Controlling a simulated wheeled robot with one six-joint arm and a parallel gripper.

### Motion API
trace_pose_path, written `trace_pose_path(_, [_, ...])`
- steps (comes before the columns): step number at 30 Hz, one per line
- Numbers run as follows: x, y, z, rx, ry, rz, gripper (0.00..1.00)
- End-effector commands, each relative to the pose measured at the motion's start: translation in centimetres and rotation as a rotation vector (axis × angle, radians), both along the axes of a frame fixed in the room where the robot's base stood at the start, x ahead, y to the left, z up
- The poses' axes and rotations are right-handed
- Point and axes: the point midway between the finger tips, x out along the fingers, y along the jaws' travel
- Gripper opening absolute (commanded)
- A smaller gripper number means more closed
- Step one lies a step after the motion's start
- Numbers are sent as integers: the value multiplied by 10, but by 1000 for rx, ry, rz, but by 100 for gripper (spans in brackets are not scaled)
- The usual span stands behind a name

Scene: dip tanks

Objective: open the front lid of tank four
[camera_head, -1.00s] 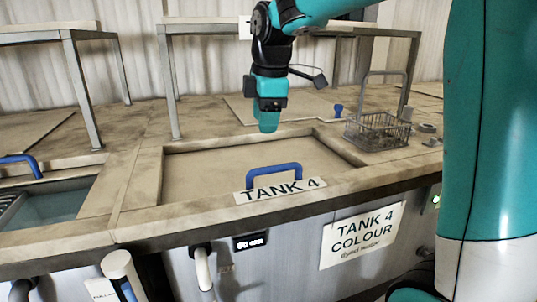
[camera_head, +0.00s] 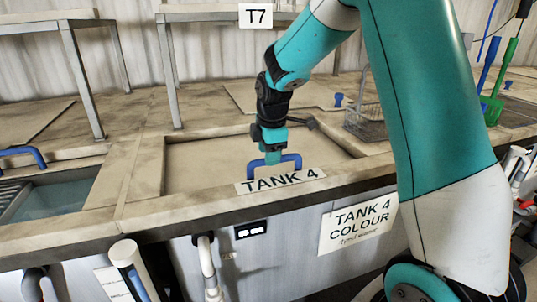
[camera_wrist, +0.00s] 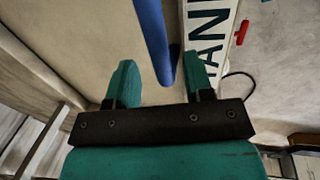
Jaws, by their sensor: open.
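The front lid of tank four (camera_head: 205,165) is a flat beige panel lying closed in its recessed frame. Its blue handle (camera_head: 291,160) stands near the front edge, behind the white TANK 4 label (camera_head: 280,181). My gripper (camera_head: 273,158) points down at the handle bar in the head view and hides part of it. In the wrist view the two teal fingers of my gripper (camera_wrist: 160,85) are apart, and the blue handle (camera_wrist: 152,35) runs between them, nearer the right finger. Whether a finger touches the handle, I cannot tell.
A wire basket (camera_head: 367,122) stands on the deck to the right of the lid. Left of it is an open tank (camera_head: 55,203) with liquid. A metal-legged shelf (camera_head: 174,85) stands behind. A TANK 4 COLOUR sign (camera_head: 357,224) hangs on the front.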

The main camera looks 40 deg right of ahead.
Motion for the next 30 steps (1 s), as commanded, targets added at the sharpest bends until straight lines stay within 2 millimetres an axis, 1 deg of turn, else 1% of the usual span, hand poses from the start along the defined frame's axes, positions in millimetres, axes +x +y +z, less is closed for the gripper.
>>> trace_pose_path(3, [2,-1,-12,1,3,0,47])
trace_pose_path(6, [3,-1,-17,0,0,-1,47])
trace_pose_path(14, [3,-1,-19,0,-1,-1,47])
trace_pose_path(15, [3,-1,-19,0,-1,-1,45])
trace_pose_path(17, [3,-1,-18,0,-1,0,31])
trace_pose_path(18, [3,-1,-18,0,-1,0,22])
trace_pose_path(20, [3,-1,-18,0,0,0,8])
trace_pose_path(21, [3,-1,-18,0,0,0,0])
trace_pose_path(26, [3,-1,-18,0,0,-1,0])
trace_pose_path(30, [8,-11,-18,0,-1,-14,0])
